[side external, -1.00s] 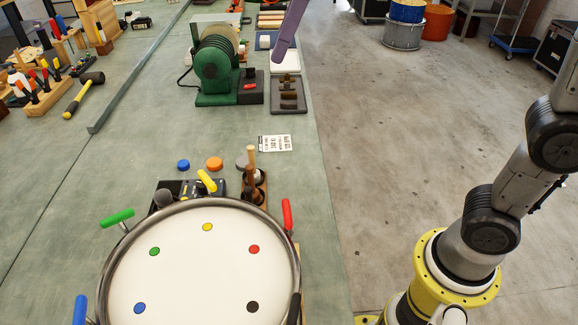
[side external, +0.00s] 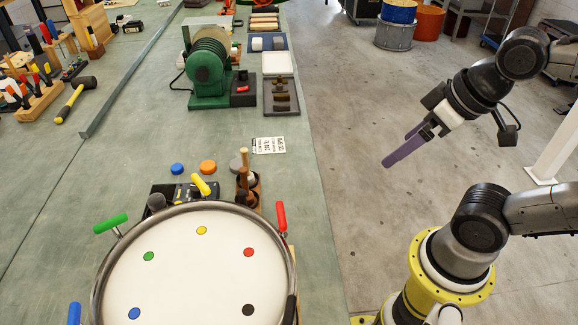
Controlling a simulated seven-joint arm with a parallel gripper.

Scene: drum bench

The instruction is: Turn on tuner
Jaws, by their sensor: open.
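A small dark box (side external: 183,192), perhaps the tuner, sits in a black tray just behind the drum; the yellow handle partly covers it. Its switch and display are too small to make out. The drum (side external: 195,275) has a white head with colored dots and several colored handles around its rim. My gripper (side external: 388,163) has purple fingers, is open and empty, and hangs over the floor beyond the bench's right edge, well to the right of the tuner and drum.
A wooden holder with mallets (side external: 247,185) stands right of the dark box. A green grinder (side external: 208,72) stands farther back. The bench is clear left of the drum.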

